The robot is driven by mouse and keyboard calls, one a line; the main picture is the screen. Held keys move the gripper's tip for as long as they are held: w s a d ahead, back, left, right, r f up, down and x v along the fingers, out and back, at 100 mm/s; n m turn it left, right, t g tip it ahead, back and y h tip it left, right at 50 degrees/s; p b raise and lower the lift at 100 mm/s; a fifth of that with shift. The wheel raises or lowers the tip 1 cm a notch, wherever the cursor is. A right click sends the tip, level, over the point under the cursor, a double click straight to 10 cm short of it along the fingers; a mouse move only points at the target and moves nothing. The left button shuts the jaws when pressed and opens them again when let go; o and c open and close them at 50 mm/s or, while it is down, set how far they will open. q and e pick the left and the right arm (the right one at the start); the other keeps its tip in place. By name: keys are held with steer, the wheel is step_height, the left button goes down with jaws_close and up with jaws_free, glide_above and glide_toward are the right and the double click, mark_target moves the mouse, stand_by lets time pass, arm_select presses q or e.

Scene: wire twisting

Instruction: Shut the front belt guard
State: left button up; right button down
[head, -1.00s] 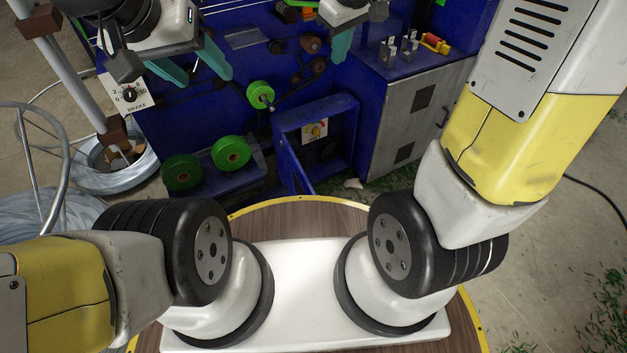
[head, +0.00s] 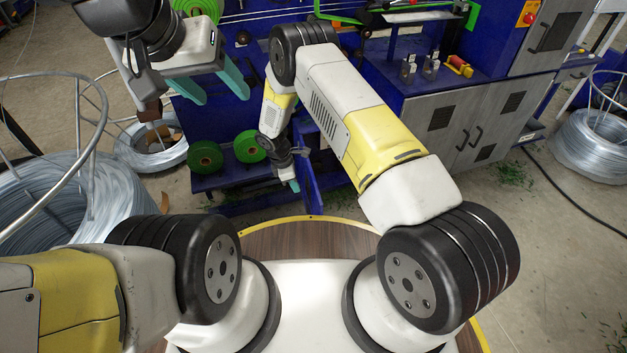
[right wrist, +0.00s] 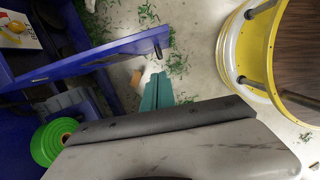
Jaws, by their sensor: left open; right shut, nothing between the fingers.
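The front belt guard (right wrist: 95,58) is a blue hinged panel with a small black knob at its free end, seen in the right wrist view. It stands swung out, open, from the blue machine. My right gripper (head: 294,186) is low in front of the machine, fingers shut and empty. In the right wrist view its teal fingers (right wrist: 156,90) lie beside the guard's free end; I cannot tell whether they touch it. My left gripper (head: 214,86) is open and empty, above and left of the guard.
Green spools (head: 205,157) sit on the machine's lower left; one is near the guard in the wrist view (right wrist: 52,143). A grey cabinet (head: 455,125) stands to the right. A wire coil (head: 70,205) is at the left. Floor between guard and my round base is open.

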steer(key=d+f, duration=0.6)
steer(key=f, duration=0.5)
steer(key=shift+w+f, duration=0.15)
steer(key=shift+f, duration=0.1)
steer(key=shift+d, duration=0.2)
